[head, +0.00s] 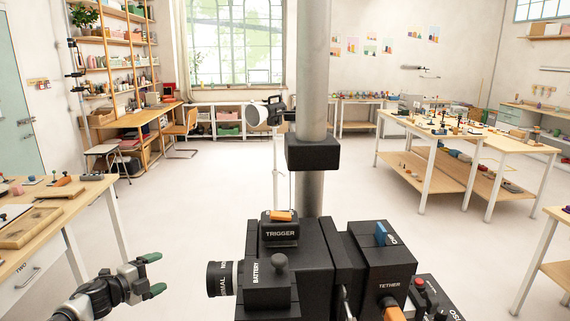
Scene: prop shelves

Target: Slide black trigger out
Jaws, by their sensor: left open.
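The black trigger (280,234) is a small box lettered TRIGGER with an orange piece on top. It sits on top of a cluster of black modules at the bottom centre, in front of a grey pole. A black battery module (265,285) with a round knob is just below it. A black module lettered TETHER (388,270) stands to the right. My left gripper (153,273), with green fingertips, is at the lower left, open and empty. It is left of the modules, lower in the picture than the trigger and apart from it. My right gripper is out of view.
The grey pole (311,95) with a black collar rises behind the trigger. A wooden table (90,190) with a drawer and small items is at the left. Long tables (470,142) stand at the right.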

